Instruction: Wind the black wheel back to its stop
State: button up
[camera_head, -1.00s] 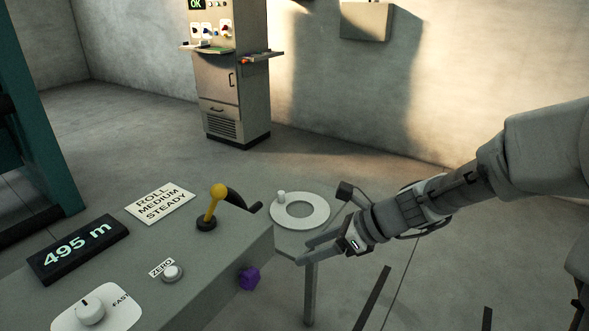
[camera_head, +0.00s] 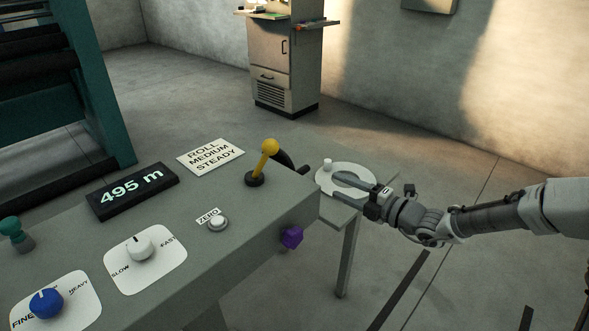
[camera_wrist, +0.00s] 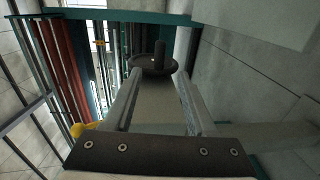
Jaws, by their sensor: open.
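The black wheel (camera_head: 284,160) shows nearly edge-on at the right end of the grey console, partly behind a yellow-knobbed lever (camera_head: 269,147). In the wrist view the wheel (camera_wrist: 145,66) is a dark disc with an upright black handle (camera_wrist: 159,50), ahead of and between my fingers. My gripper (camera_head: 333,185) is open and empty, to the right of the wheel in the head view, its fingers pointing left toward the console. The fingers also show in the wrist view (camera_wrist: 157,85), apart with nothing between them. I cannot tell how far the wheel is from its stop.
Open floor lies to the right.

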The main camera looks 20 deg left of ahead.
aim_at(294, 167)
jog(key=b+x, duration=0.4)
jog(key=x, duration=1.2)
jog(key=shift+a, duration=0.1)
jog(key=shift+s, duration=0.1)
grip_shut()
